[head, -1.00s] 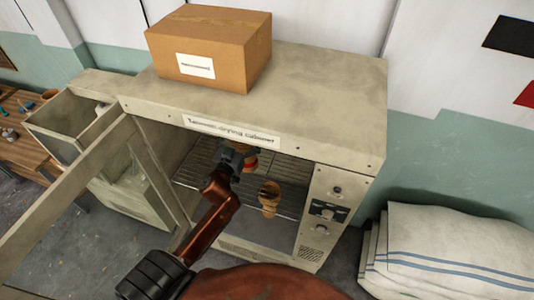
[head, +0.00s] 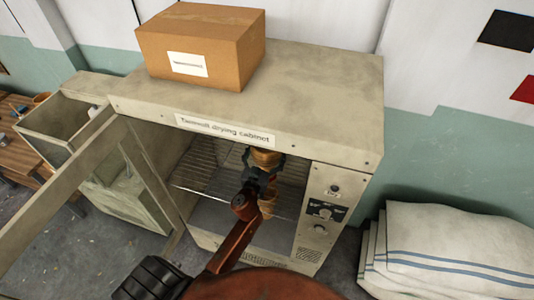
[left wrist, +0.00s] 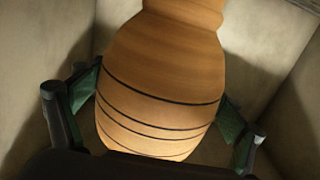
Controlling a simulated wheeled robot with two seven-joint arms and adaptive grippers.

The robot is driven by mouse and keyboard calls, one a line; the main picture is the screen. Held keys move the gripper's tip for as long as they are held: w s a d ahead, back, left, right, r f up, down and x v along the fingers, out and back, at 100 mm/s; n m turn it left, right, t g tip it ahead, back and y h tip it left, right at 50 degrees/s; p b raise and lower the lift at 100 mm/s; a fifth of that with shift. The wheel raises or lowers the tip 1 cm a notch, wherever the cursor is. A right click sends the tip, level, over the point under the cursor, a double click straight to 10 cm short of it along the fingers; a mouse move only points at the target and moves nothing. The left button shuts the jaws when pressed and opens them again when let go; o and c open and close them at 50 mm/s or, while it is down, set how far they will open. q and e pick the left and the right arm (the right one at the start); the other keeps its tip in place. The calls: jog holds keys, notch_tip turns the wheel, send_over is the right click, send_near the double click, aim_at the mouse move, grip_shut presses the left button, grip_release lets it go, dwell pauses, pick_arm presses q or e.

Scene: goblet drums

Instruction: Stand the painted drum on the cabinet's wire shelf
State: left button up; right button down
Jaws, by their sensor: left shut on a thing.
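My left gripper (head: 264,167) reaches into the open drying cabinet (head: 345,80). It is shut on a goblet drum (head: 266,156), with its fingers on both sides of the body. In the left wrist view the drum (left wrist: 160,75) is orange-brown with thin dark rings and a narrower waist at the top. I cannot tell whether its base touches the wire shelf (head: 198,170). My right gripper is out of view.
The cabinet door (head: 65,185) stands open at left. The control panel (head: 325,210) edges the opening at right. A cardboard box (head: 200,45) sits on top. Folded sacks (head: 440,250) lie at right. The shelf's left part is bare.

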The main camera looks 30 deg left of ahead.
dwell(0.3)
pick_arm(q)
jog(key=shift+f, duration=0.2)
jog(key=o, duration=1.9)
jog(key=b+v, duration=0.1)
jog(key=v, duration=1.1)
jog(key=shift+s, duration=0.1)
jog(key=shift+a, duration=0.1)
